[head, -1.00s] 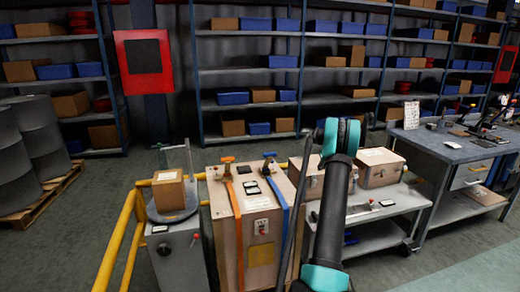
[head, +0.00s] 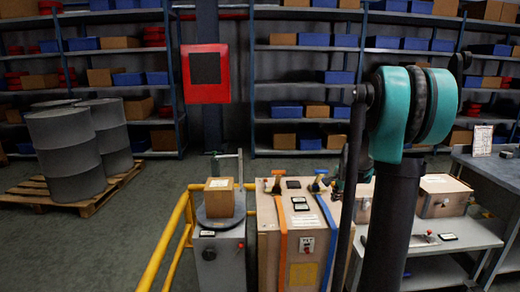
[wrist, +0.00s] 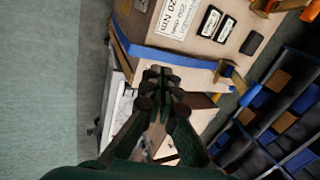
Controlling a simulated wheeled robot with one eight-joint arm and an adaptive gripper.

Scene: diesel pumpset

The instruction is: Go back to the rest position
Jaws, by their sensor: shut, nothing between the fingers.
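My gripper (wrist: 160,85) shows in the wrist view with its fingers together and nothing between them. Behind it are a tan case with a blue strap (wrist: 165,54) and a white label; I cannot tell the exact gap between them. In the head view my arm stands tall at right of centre, its teal joint near the camera.
A small cardboard box (head: 219,203) sits on a grey pedestal unit (head: 215,262) beside a yellow rail (head: 178,222). Grey drums (head: 62,155) stand on a pallet (head: 100,197) at left. A bench (head: 490,170) is at right. Open floor lies at front left.

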